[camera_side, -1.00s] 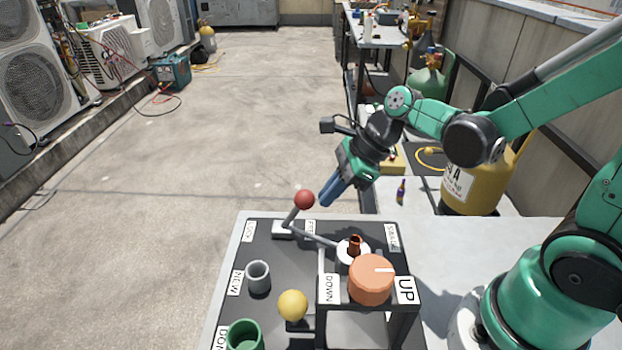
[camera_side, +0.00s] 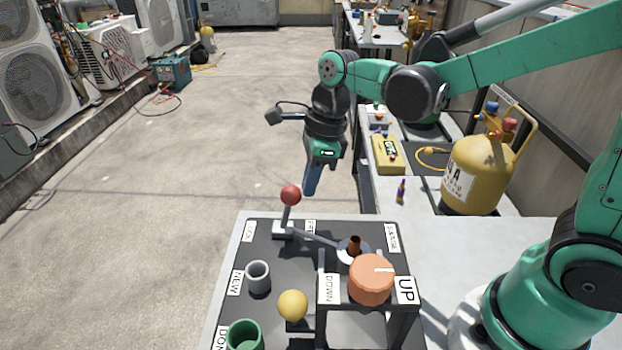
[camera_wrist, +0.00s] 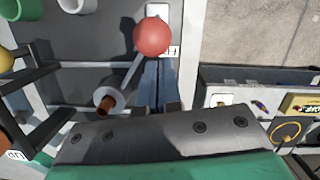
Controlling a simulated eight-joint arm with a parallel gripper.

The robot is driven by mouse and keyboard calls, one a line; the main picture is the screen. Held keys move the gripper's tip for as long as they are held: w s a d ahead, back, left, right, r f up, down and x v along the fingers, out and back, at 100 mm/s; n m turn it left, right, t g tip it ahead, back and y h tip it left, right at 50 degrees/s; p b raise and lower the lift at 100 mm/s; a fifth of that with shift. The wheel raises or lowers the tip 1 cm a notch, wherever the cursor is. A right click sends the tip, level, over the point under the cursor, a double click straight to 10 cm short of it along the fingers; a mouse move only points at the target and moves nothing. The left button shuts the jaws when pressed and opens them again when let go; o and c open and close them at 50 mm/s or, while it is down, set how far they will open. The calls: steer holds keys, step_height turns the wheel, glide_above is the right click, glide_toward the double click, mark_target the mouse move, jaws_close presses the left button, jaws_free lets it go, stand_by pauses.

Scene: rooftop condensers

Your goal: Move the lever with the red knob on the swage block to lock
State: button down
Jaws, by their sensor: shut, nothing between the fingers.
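The red knob (camera_side: 290,195) tops a grey lever (camera_side: 286,215) on the swage block's light base (camera_side: 284,230) at the back of the dark board. The lever stands close to upright, between a LOCK label (camera_side: 249,231) on its left and a partly hidden label (camera_side: 311,227) on its right. My gripper (camera_side: 310,194) is shut and empty, with its blue fingers pointing down just right of the knob. In the wrist view the knob (camera_wrist: 153,37) is just beyond the blue fingertips (camera_wrist: 155,70). Whether they touch is not clear.
A copper tube (camera_side: 354,245) stands in a white ring right of the lever. An orange knob (camera_side: 371,279) on a raised stand, a yellow ball (camera_side: 293,305), a grey cup (camera_side: 258,277) and a green cup (camera_side: 244,337) are nearer. The space left of the lever is clear.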

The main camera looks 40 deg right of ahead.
steer(key=shift+w+a+r+g+h, duration=0.3)
steer(key=shift+w+a+g+h, duration=0.3)
steer(key=shift+w+a+h, duration=0.1)
steer(key=shift+w+a+r, duration=0.1)
steer(key=shift+w+a, duration=1.95)
steer(key=shift+a, duration=0.05)
steer(key=shift+a+f, duration=0.1)
steer(key=shift+f, duration=0.1)
step_height(320, 180, up, 12)
steer(key=w, duration=0.2)
steer(key=shift+f, duration=0.15)
